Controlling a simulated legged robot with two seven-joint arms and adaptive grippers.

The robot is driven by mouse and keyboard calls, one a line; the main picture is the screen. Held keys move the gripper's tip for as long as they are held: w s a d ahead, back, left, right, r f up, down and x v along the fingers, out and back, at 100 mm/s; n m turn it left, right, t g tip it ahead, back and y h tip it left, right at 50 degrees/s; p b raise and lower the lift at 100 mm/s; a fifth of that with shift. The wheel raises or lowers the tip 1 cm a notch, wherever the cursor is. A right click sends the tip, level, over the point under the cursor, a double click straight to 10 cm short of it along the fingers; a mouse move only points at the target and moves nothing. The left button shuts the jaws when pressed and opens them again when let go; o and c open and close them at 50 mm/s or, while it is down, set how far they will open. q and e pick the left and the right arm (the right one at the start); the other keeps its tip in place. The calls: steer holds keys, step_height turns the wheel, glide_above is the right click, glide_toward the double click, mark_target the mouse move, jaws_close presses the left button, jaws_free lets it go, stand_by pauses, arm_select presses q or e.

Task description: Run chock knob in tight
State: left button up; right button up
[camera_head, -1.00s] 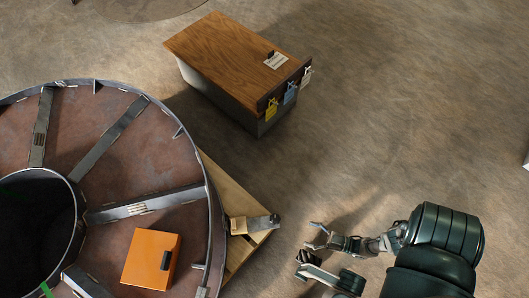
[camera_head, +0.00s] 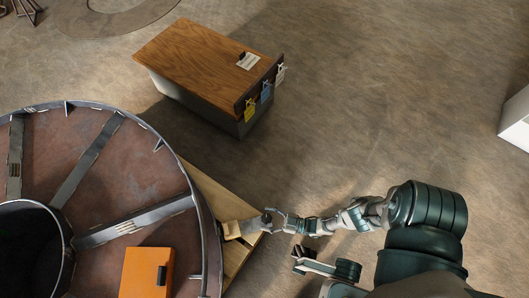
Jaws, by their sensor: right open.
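The chock (camera_head: 232,229) is a small pale wooden block beside the rim of the big steel reel (camera_head: 207,225), with a grey metal piece at its right end. A small dark knob (camera_head: 267,218) shows at that end. My right gripper (camera_head: 272,222) is open, with its fingers at the knob. The view is too small to tell whether they touch it. The fingers partly hide the knob and the chock's right end.
The reel lies on a wooden base (camera_head: 206,183), with an orange box (camera_head: 147,272) on its face. A wood-topped case (camera_head: 200,58) with coloured tags stands behind. A white object (camera_head: 517,120) is at the right edge. The floor between is clear.

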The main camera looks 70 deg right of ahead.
steer(key=shift+w, duration=0.45)
steer(key=c, duration=1.2)
steer(key=shift+m+h, duration=0.8)
steer(key=shift+h, duration=0.4)
steer(key=o, duration=1.2)
steer(key=s, duration=1.2)
